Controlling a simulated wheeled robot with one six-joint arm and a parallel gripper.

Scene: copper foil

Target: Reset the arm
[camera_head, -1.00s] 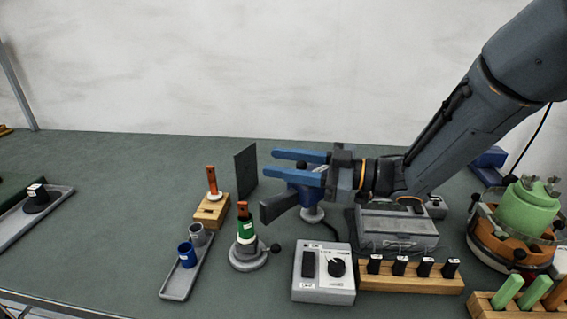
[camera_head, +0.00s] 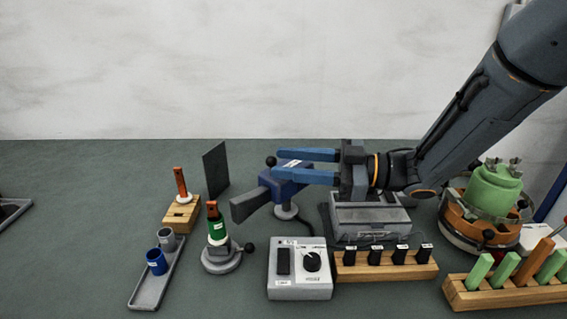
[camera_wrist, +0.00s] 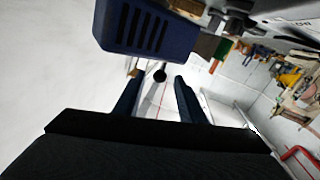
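My gripper (camera_head: 306,166) is at the middle of the head view, with its two blue fingers pointing left. The fingers are apart and I see nothing between them. It hovers in front of or above a blue device on a stand (camera_head: 288,190), which it partly overlaps in the picture. In the wrist view the two dark fingers (camera_wrist: 155,100) are also apart. A large blue housing with slots (camera_wrist: 145,28) fills the top of that view, close to the fingers.
A grey control box with a knob (camera_head: 300,285) and a wooden rack of black pieces (camera_head: 385,272) stand in front. A green vessel (camera_head: 495,187) is at right. A dark upright panel (camera_head: 216,170) and a grey tray (camera_head: 150,290) are at left. The table's far left is mostly clear.

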